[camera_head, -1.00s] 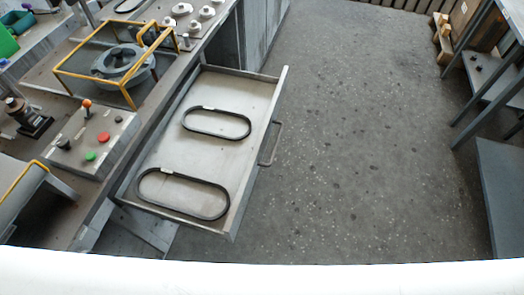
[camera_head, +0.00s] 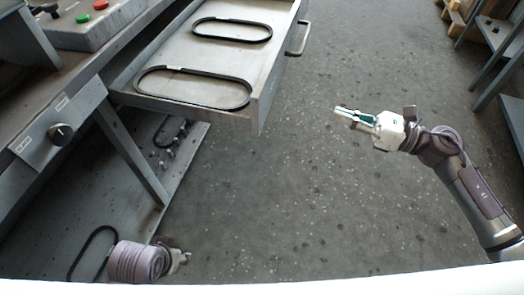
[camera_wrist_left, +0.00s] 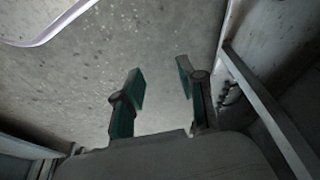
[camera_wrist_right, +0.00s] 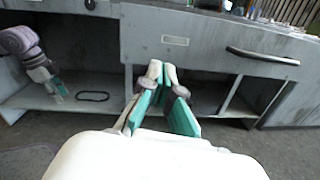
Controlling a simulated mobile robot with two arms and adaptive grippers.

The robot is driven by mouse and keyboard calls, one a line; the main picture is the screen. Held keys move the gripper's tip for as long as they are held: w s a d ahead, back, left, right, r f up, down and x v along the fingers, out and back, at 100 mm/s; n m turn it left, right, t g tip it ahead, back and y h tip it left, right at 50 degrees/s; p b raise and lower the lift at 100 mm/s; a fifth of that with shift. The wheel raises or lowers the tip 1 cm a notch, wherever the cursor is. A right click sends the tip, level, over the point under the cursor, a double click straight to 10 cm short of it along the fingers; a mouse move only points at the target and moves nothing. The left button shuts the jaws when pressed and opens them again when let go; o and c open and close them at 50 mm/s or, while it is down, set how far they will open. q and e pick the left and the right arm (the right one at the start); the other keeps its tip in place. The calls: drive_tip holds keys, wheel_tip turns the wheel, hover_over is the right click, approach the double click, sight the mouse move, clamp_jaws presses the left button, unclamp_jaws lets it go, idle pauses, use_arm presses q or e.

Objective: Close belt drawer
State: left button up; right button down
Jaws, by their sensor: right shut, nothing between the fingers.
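The grey belt drawer (camera_head: 190,56) is pulled out from the workbench, and two black belts (camera_head: 232,30) lie flat in it. Its bar handle (camera_head: 299,40) is on the right-hand front panel. In the right wrist view the drawer front (camera_wrist_right: 205,42) and dark handle (camera_wrist_right: 262,56) show ahead, beyond the fingers. My right gripper (camera_head: 346,113) is shut and empty, over the floor to the right of and apart from the drawer. Its closed fingers show in the right wrist view (camera_wrist_right: 163,72). My left gripper (camera_head: 181,258) is low beside the bench's lower shelf. The left wrist view shows its fingers (camera_wrist_left: 159,72) apart and empty.
The lower shelf (camera_head: 190,150) under the drawer holds belts and small metal parts. A control box (camera_head: 95,20) with buttons and a knob panel (camera_head: 58,132) are on the bench at left. The floor (camera_head: 380,70) in front of the drawer is clear. Shelving stands at far right.

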drive_tip(key=s+a+n+g, duration=0.2)
drive_tip(key=n, duration=0.1)
use_arm(q)
wheel_tip(320, 180, down, 4)
drive_tip(key=shift+p, duration=0.55)
use_arm(e)
approach(264, 109)
drive_tip(key=x, duration=0.7)
drive_tip(key=shift+a, duration=0.2)
use_arm(q)
drive_tip(key=shift+a, duration=0.1)
